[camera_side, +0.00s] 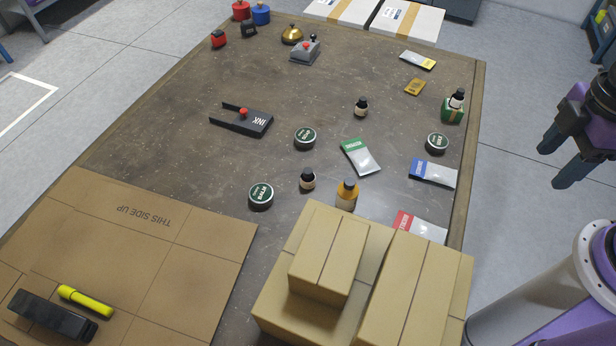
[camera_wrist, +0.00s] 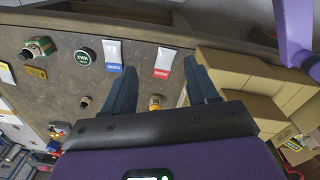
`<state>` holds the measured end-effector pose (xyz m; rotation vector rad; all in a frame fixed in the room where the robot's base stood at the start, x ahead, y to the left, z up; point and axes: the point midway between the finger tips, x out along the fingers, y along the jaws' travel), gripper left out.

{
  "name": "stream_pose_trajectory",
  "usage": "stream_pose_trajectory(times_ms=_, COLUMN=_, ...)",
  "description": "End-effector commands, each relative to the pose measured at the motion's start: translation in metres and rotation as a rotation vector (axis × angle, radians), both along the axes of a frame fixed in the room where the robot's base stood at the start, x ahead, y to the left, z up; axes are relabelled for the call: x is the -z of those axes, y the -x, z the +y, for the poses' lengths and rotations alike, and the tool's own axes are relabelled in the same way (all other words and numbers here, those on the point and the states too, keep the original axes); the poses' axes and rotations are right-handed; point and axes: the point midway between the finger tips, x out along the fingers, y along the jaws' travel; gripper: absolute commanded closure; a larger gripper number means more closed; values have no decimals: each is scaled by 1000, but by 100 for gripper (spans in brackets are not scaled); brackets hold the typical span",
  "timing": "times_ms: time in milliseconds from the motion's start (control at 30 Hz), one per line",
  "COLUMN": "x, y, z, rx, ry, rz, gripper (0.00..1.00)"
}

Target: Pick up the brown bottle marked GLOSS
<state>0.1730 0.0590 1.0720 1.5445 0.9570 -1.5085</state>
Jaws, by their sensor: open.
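No bottle label is readable, so I cannot tell which is marked GLOSS. My gripper (camera_side: 554,163) is open and empty, off the right side of the table, away from the bottles. In the wrist view my gripper (camera_wrist: 160,66) has its fingers spread, with the amber bottle (camera_wrist: 154,104) showing between them.
Cardboard cartons (camera_side: 418,290) stand at the front, close to the amber bottle. Round tins (camera_side: 305,138) and flat pouches (camera_side: 362,157) lie around the bottles. Bare tabletop shows left of the tins.

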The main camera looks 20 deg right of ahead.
Motion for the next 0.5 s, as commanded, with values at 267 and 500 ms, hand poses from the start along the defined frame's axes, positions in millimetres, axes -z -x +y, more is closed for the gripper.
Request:
stream_pose_trajectory(times_ms=267, x=5, y=-74, z=60, rx=-227, ry=197, rz=-62, gripper=42)
stream_pose_trajectory(times_ms=500, x=20, y=-139, z=126, rx=-448, ry=401, rz=-112, gripper=42)
